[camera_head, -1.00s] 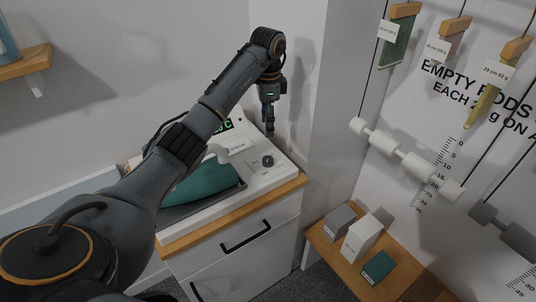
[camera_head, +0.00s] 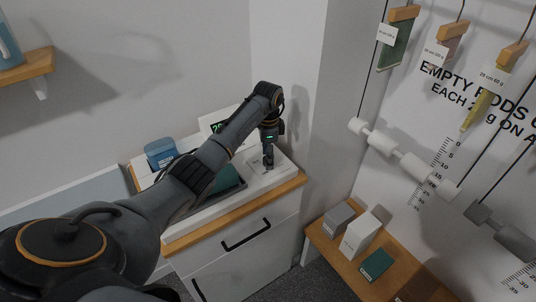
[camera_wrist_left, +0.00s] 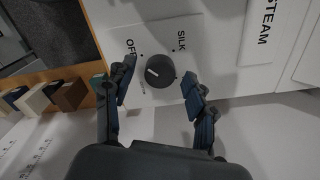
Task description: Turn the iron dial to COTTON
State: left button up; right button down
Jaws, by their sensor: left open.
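The dark round dial (camera_wrist_left: 161,71) sits on the white panel of the iron station (camera_head: 282,172) on the cabinet. In the left wrist view its short white mark points left in the picture. OFF is printed at its upper left, SILK at its upper right and STEAM farther right; I cannot read a COTTON label. My left gripper (camera_wrist_left: 158,82) is open, one finger on each side of the dial with gaps visible. In the head view my left gripper (camera_head: 268,163) is over the panel and largely covers the dial. My right gripper is not in view.
The teal iron (camera_head: 228,180) lies partly hidden behind my left arm. A lit display (camera_head: 217,127) and a blue container (camera_head: 160,152) stand at the back. A wall corner rises close right of the station. Boxes (camera_head: 358,236) sit on a lower wooden shelf.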

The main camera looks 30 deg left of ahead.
pick_arm(q)
jog(key=shift+c, duration=0.2)
jog(key=c, duration=1.1)
